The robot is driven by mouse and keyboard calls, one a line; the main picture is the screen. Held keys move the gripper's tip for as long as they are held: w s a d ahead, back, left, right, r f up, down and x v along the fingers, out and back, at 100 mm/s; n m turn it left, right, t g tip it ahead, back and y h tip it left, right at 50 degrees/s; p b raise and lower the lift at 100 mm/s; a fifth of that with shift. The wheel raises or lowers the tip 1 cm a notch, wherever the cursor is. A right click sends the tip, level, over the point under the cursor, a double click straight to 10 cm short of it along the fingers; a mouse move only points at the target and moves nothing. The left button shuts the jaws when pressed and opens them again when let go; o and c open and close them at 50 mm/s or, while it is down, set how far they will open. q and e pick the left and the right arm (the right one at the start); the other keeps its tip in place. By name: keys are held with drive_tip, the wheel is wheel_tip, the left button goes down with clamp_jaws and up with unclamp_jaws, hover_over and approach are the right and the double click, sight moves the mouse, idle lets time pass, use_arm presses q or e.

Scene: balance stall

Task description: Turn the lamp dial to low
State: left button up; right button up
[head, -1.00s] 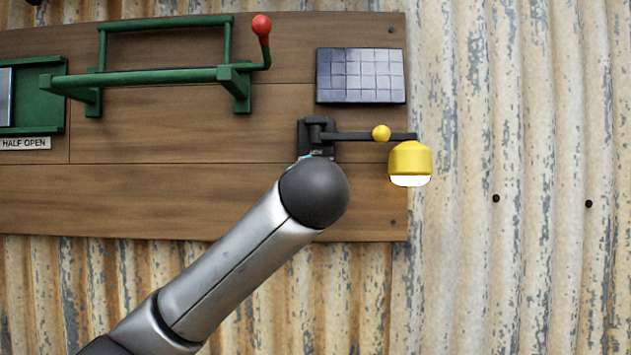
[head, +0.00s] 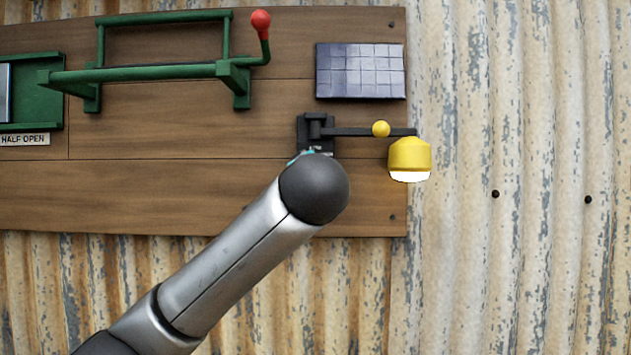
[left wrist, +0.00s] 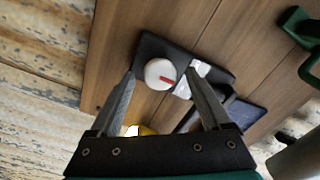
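The lamp dial (left wrist: 157,73) is a round white knob with a red pointer mark, on a dark plate (left wrist: 152,46) in the left wrist view. The red mark points to the lower right there. My left gripper (left wrist: 160,73) is open, one finger on each side of the dial, with visible gaps. A white label (left wrist: 202,69) beside the dial is partly covered by a finger and unreadable. In the head view the yellow lamp (head: 410,155) has a bright white underside. My arm hides the dial and left gripper there. My right gripper is out of view.
A dark bracket arm with a yellow ball (head: 381,129) carries the lamp. A solar panel (head: 360,71) is above it. A green rail with a red-knobbed lever (head: 261,22) and a "HALF OPEN" sign (head: 23,139) are further left.

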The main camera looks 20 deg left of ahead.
use_arm(q)
drive_tip(key=shift+s, duration=0.1)
drive_tip(key=b+v, duration=0.4)
drive_tip(key=v, duration=1.1)
idle(0.3)
drive_tip(key=shift+b, duration=0.3)
idle(0.4)
